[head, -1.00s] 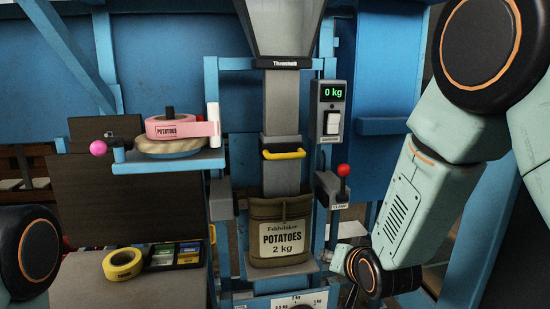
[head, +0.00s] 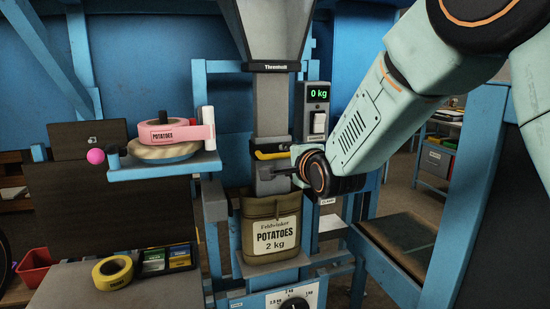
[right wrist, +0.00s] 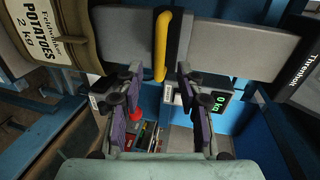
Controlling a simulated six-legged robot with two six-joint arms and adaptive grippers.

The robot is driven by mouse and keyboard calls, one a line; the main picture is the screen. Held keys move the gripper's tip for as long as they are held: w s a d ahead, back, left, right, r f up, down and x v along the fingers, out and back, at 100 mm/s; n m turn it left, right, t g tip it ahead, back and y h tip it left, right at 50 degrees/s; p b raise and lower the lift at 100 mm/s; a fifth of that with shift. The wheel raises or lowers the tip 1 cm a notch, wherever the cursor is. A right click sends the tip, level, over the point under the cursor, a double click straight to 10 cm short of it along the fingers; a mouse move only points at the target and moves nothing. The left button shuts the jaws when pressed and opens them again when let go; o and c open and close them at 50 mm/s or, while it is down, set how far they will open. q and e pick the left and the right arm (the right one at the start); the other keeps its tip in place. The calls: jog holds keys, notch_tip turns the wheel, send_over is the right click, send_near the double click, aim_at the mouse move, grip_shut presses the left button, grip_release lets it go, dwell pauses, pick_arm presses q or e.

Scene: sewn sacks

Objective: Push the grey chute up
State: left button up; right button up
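The grey chute (head: 271,118) hangs upright under the hopper, with a yellow handle (head: 272,154) across its front. Its lower end is at the mouth of the potato sack (head: 270,232); the sack partly hides it. My right gripper (head: 283,172) is in front of the chute, just below the handle in the picture. In the right wrist view its two fingers (right wrist: 160,100) are spread apart and empty. The yellow handle (right wrist: 161,46) lies ahead, between the finger lines, apart from the fingertips. My left gripper is out of view.
The scale box (head: 317,108) reads 0 kg beside the chute. A shelf (head: 165,166) with a pink POTATOES tape roll (head: 175,133) is to the left. A yellow tape roll (head: 113,272) lies on the bench below. A dial (head: 292,304) is under the sack.

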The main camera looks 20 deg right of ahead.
aim_at(280, 156)
jog(key=shift+d, duration=0.1)
jog(key=x, duration=0.7)
jog(key=shift+w+d+p, duration=0.1)
jog(key=shift+w+p, duration=0.05)
jog(key=shift+p, duration=0.2)
jog(key=shift+w+f, duration=0.15)
jog(key=shift+w, duration=0.1)
jog(key=shift+s, duration=0.2)
grip_shut()
